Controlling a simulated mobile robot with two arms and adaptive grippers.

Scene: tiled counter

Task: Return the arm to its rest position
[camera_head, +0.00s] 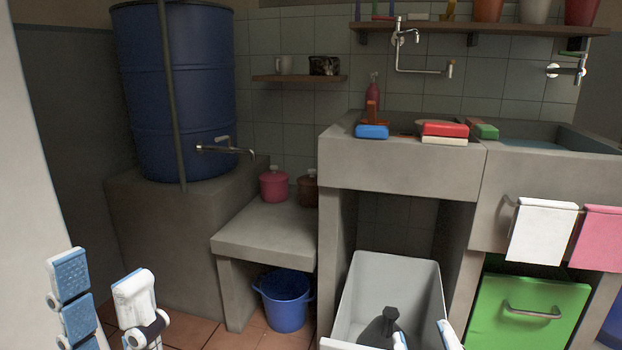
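My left gripper (101,278) is at the lower left, pointing up in the picture. Its two blue-and-white fingers are wide apart with nothing between them. My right gripper (424,335) shows only its fingertips at the bottom edge, in front of the grey bin (410,277). The fingertips are apart and nothing shows between them; the rest of this gripper is out of frame.
A low concrete bench (262,240) stands in the middle, with a blue bucket (284,303) beneath it. A concrete sink counter (400,165) rises above the bin. A white towel (541,231) hangs at right above a green door (525,310). A blue barrel (172,100) stands back left.

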